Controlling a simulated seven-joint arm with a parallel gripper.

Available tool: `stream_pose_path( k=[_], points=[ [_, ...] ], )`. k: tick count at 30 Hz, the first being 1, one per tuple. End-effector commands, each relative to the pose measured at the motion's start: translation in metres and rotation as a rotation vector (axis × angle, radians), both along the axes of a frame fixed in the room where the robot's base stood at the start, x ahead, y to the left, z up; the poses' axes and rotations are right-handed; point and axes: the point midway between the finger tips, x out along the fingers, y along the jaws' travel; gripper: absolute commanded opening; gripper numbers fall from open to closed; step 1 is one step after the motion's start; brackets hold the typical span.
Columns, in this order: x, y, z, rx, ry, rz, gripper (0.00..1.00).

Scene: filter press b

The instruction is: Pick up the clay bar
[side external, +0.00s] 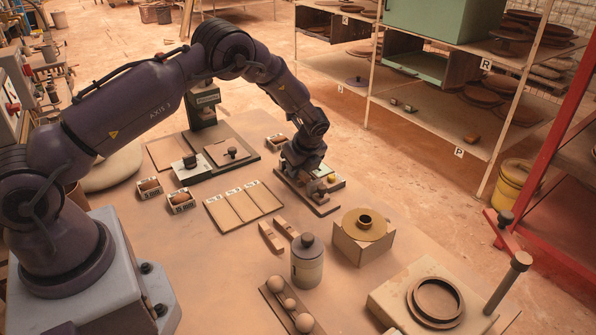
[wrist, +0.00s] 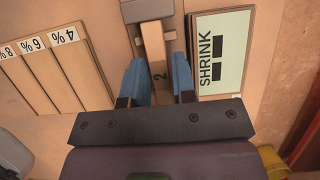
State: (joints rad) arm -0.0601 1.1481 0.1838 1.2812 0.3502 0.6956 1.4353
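In the side view my gripper (side external: 304,168) is low over a narrow brown fixture (side external: 321,207) on the table. The bar is hidden there by the wrist.
A "SHRINK" card (wrist: 222,52) lies right of the bar. Boards marked with percentages (wrist: 50,70) lie left.

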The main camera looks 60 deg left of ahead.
Motion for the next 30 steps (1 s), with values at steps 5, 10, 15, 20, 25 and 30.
stream_pose_path(
  k=[5, 10, 15, 20, 25, 30],
  points=[
    [0.000, 0.000, 0.000, 0.000, 0.000, 0.000, 0.00],
    [0.000, 0.000, 0.000, 0.000, 0.000, 0.000, 0.00],
    [0.000, 0.000, 0.005, 0.000, -0.001, 0.000, 0.00],
    [0.001, 0.000, 0.021, 0.000, -0.003, 0.000, 0.00],
    [-0.010, -0.003, 0.051, 0.000, -0.001, -0.001, 0.00],
    [-0.040, -0.013, 0.088, 0.000, -0.004, -0.001, 0.00]
  ],
)
